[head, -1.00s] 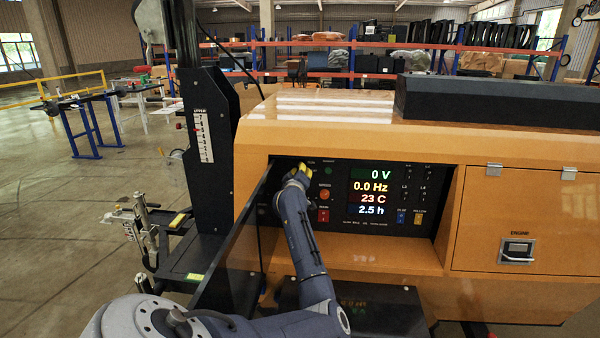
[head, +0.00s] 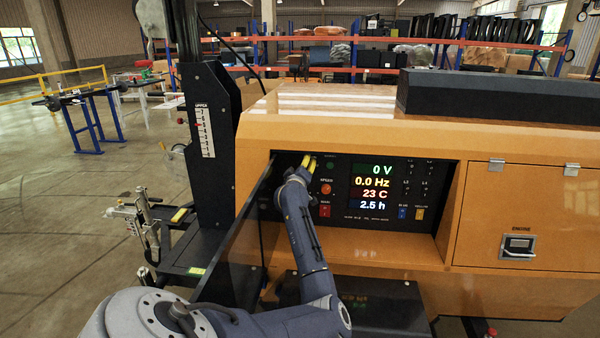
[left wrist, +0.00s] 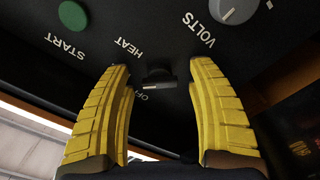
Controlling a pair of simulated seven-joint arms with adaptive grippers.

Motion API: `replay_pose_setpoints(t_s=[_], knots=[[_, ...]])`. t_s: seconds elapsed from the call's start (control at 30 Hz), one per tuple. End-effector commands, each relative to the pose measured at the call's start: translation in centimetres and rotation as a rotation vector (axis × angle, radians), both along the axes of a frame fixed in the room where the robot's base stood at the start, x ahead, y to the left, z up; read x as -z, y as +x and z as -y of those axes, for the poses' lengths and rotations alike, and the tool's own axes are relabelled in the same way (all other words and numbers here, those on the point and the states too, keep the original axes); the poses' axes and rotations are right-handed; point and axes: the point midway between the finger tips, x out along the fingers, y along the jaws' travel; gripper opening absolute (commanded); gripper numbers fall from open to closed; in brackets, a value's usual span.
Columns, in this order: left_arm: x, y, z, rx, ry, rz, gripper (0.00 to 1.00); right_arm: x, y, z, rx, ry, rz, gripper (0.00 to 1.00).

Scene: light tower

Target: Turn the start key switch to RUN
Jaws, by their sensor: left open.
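The start key switch (left wrist: 157,79) shows in the left wrist view as a dark knob with a light edge, beside the lettering HEAT and a partly covered word that looks like OFF. My left gripper (left wrist: 163,70) is open, its two yellow fingers on either side of the switch with a visible gap to each. In the head view my left gripper (head: 307,163) is at the upper left of the black control panel (head: 338,190) and hides the switch. I cannot tell which position the switch points to. My right gripper is not in view.
A green START button (left wrist: 72,16) and a grey VOLTS knob (left wrist: 235,9) are near the fingers. A red-orange button (head: 326,189) and the lit display (head: 371,189) are right of my arm. An open dark panel door (head: 232,255) stands close on its left.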

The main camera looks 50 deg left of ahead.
Motion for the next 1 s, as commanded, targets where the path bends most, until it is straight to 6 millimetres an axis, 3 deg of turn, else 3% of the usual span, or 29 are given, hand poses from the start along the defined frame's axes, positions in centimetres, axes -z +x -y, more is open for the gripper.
replay_pose_setpoints(t_s=[0.6, 1.0], knots=[[0.1, -6.6, 6.0, -0.001, 0.001, -0.002, 0.58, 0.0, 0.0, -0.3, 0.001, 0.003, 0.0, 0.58], [0.0, -8.6, 7.8, -0.001, 0.0, 0.001, 0.58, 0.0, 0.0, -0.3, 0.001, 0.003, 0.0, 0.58]])
